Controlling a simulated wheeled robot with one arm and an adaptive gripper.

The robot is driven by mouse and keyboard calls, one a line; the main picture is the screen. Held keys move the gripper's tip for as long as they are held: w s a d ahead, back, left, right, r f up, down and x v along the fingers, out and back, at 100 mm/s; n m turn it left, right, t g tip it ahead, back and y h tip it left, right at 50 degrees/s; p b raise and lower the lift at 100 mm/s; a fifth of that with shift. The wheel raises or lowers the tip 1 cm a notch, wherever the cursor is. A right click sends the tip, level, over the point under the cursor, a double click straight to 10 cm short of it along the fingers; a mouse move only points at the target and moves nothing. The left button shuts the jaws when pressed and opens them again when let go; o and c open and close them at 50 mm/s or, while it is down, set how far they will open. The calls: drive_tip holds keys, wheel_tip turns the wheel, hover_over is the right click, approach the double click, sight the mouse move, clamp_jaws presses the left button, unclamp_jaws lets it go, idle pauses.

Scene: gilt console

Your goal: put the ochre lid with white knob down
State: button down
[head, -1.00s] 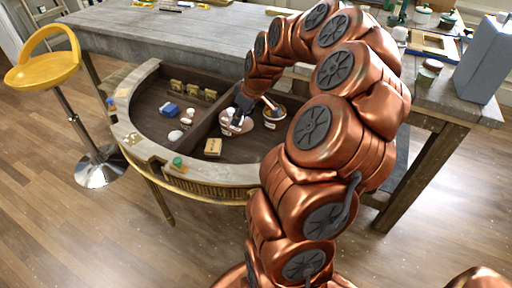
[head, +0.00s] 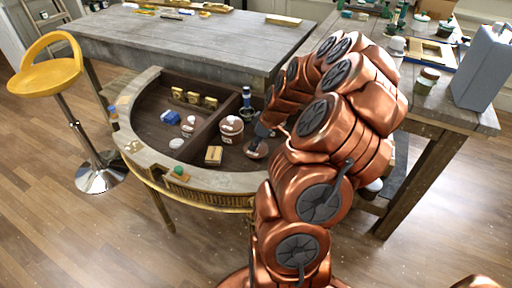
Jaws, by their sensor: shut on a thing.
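The lid (head: 256,151), a small brownish-pink disc at this size, is at my gripper's tip in the head view, inside the right part of the curved console (head: 215,183). My gripper (head: 261,138) is shut on it, right of a pale pot with a brown band (head: 231,130). The lid's knob is hidden by the fingers. I cannot tell whether the lid touches the console floor. My copper arm covers the console's right side.
A wooden block (head: 213,156) lies left of the lid. A dark bottle (head: 247,101) stands behind it. A divider (head: 212,131) splits the console. Left of it are a blue item (head: 170,118) and several small pots.

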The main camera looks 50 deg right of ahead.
drive_tip(key=shift+f, duration=1.3)
drive_tip(key=shift+f, duration=0.15)
drive_tip(key=c, duration=0.9)
unclamp_jaws()
drive_tip(key=shift+c, duration=0.2)
